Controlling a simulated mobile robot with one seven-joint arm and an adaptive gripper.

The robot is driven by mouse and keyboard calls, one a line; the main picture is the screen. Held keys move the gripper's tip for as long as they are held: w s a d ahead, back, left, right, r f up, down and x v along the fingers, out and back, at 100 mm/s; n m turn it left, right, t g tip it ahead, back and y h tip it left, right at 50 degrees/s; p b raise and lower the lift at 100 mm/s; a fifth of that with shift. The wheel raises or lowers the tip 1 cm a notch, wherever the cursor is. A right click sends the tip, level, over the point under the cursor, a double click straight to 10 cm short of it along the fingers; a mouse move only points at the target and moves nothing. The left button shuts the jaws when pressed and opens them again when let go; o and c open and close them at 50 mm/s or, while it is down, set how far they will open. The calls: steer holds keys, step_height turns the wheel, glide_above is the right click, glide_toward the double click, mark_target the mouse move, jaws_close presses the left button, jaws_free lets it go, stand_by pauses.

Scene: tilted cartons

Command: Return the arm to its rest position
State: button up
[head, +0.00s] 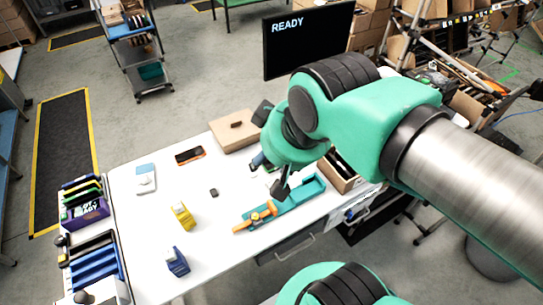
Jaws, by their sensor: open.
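My green and black arm reaches in from the right over the white table (215,232). My gripper (281,188) hangs below the wrist, above the teal tray (305,192) at the table's right side. It is small and dark here, partly covered by the wrist. I see nothing held in it. An orange tool (262,213) lies at the tray's left end.
On the table are a yellow block (183,216), a blue block (177,262), a dark-and-orange case (190,155), a blue-and-white item (146,179) and a cardboard box (234,131). Bins stand along the left edge. A monitor (308,40) reading READY stands behind.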

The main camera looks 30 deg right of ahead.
step_height(320, 180, down, 10)
steer(key=b, duration=0.9)
steer(key=shift+r+b, duration=0.2)
steer(key=shift+b, duration=0.15)
stand_by(0.7)
